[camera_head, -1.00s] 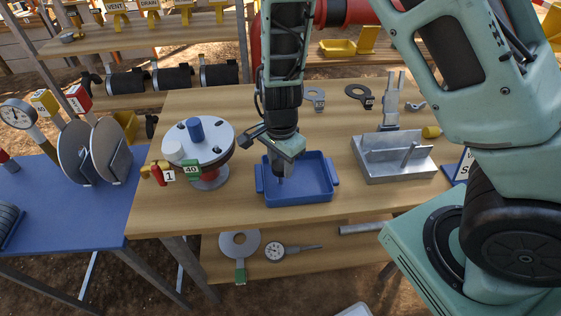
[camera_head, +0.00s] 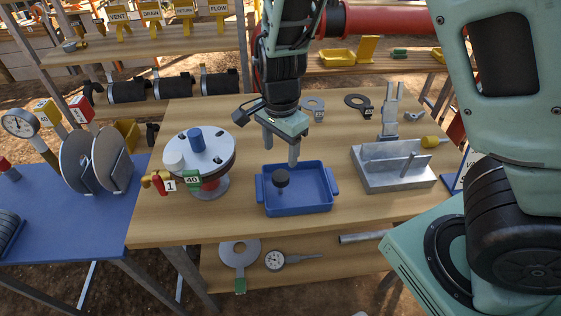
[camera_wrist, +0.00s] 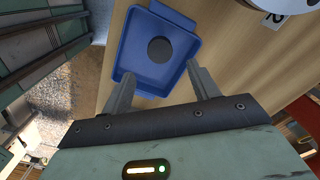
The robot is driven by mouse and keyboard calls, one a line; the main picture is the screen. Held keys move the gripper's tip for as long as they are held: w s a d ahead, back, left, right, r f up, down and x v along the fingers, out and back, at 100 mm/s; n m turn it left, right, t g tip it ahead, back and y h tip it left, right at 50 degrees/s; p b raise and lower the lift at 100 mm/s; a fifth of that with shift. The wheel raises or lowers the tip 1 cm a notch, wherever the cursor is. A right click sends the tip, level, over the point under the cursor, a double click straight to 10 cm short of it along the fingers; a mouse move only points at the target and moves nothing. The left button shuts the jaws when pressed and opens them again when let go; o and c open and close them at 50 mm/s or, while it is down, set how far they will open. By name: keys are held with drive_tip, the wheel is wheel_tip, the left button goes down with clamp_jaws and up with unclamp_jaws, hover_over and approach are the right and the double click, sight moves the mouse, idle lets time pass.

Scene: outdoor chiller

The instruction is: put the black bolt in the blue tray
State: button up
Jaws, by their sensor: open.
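The blue tray (camera_head: 318,207) sits on the wooden table. The black bolt (camera_head: 281,179) stands upright inside the tray, toward its left side, with its round dark head on top. In the wrist view the bolt's head (camera_wrist: 160,49) shows as a dark disc within the blue tray (camera_wrist: 133,50). My gripper (camera_head: 281,156) is open and empty, with its fingers above the back part of the tray, apart from the bolt. In the wrist view the open fingers (camera_wrist: 160,85) are spread on the near side of the bolt.
A round flange (camera_head: 212,150) with a blue and a white cap stands left of the tray. A metal block fixture (camera_head: 392,170) stands to the right. Flat ring tools (camera_head: 357,101) lie behind. The table front (camera_head: 230,222) is clear.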

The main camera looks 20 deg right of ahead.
drive_tip(key=w+a+r+m+t+y, duration=0.15)
drive_tip(key=a+r+m+t, duration=0.35)
drive_tip(key=m, duration=0.7)
drive_tip(key=w+a+r+m+t+y, duration=0.15)
drive_tip(key=a+r+m, duration=0.35)
drive_tip(key=m, duration=0.7)
drive_tip(key=s+d+m+g+h, duration=0.1)
drive_tip(key=s+m+g, duration=0.2)
drive_tip(key=s+m, duration=0.8)
drive_tip(key=s+d+r+m+g+h, duration=0.1)
drive_tip(key=s+d+m+g, duration=0.1)
drive_tip(key=s+m, duration=1)
drive_tip(key=m+g, duration=0.1)
drive_tip(key=m, duration=0.2)
drive_tip(key=shift+d, duration=0.25)
